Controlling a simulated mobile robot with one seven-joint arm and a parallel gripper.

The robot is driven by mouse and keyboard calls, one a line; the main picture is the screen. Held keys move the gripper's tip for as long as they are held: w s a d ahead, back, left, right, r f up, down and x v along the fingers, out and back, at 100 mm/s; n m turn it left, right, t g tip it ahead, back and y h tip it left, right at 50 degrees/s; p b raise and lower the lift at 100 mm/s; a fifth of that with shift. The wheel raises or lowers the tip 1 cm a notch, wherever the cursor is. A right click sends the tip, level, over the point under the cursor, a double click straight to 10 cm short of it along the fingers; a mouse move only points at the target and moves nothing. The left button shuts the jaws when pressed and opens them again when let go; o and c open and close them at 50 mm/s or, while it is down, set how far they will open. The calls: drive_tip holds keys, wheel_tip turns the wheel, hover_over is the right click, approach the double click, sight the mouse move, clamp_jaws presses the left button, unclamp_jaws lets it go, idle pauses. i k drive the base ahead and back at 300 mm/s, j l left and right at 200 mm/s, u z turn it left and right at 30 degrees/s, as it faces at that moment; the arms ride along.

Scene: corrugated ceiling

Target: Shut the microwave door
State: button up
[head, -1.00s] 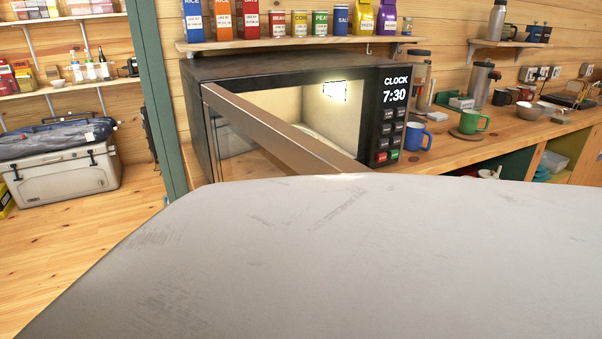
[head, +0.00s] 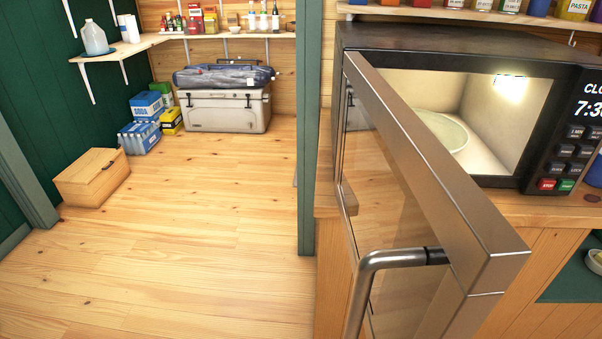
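The microwave (head: 450,45) stands on the wooden counter at the right of the head view. Its door (head: 440,185) is hinged at the left and stands wide open, swung out toward me. The door has a steel frame, a glass pane and a bar handle (head: 390,262) near its free edge, low in the view. The lit inside shows a pale round plate (head: 443,131). The control panel (head: 572,140) is at the right, cut by the picture edge. My gripper is not in view.
A green post (head: 308,130) stands just left of the microwave. Left of it is clear wooden floor (head: 200,225). A wooden box (head: 92,178), drink packs (head: 139,137) and a grey cooler (head: 228,110) stand farther back. A shelf with food packages runs above the microwave.

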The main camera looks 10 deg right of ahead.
sight(408, 208)
drive_tip(key=z, duration=0.55)
drive_tip(key=k+j+u, duration=0.15)
drive_tip(key=k+j, duration=0.15)
drive_tip(key=k+j+u, duration=0.15)
drive_tip(key=j, duration=0.3)
drive_tip(key=k+j+u, duration=0.15)
drive_tip(key=k+j, duration=0.25)
